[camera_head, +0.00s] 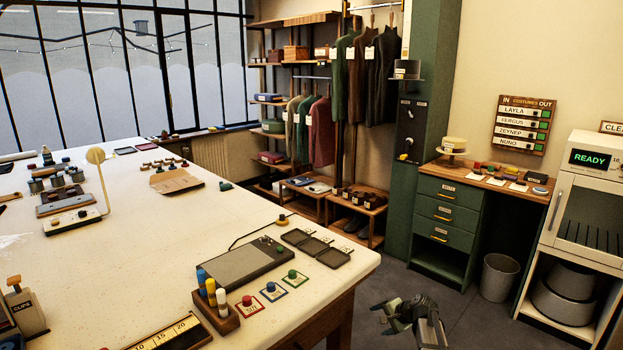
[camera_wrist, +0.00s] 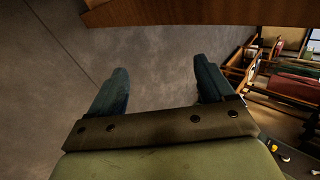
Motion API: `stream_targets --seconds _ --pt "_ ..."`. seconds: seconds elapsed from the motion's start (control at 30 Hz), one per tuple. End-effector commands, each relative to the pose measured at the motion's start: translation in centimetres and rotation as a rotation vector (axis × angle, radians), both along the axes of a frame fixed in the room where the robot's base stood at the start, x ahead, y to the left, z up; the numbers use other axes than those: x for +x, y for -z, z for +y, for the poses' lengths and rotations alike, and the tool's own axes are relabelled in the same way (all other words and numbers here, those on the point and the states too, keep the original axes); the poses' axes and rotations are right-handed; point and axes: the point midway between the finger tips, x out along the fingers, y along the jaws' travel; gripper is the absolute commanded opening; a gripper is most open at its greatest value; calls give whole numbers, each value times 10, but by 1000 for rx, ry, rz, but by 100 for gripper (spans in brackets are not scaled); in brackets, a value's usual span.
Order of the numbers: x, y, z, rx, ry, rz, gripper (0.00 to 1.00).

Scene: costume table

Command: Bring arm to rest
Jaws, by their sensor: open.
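My gripper (camera_head: 386,314) shows at the lower right of the head view, over the floor and just right of the table's near right corner. It is apart from the table and holds nothing that I can see. In the wrist view the two dark fingers of my gripper (camera_wrist: 163,85) stand wide apart with bare grey floor between them. The wooden edge of a table or counter (camera_wrist: 200,13) crosses the top of that view.
The cream table (camera_head: 150,225) carries a grey pad (camera_head: 243,265), a wooden block with coloured pegs (camera_head: 217,308) and dark trays (camera_head: 315,247). A green drawer cabinet (camera_head: 447,215), a bin (camera_head: 498,277) and a white cabinet (camera_head: 583,225) stand at the right. The floor (camera_head: 470,318) between is clear.

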Motion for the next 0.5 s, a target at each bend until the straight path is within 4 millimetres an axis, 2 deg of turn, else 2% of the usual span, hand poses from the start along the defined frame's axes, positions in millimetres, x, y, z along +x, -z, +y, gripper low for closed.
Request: stream_targets --seconds 0.03,0.2,0.37,0.5 --pt "-22 23 10 -22 -31 35 81" --pt "-83 89 33 -97 -143 136 81" --pt "-145 142 51 -163 -256 229 81" --pt "-204 181 64 -214 -360 311 81"
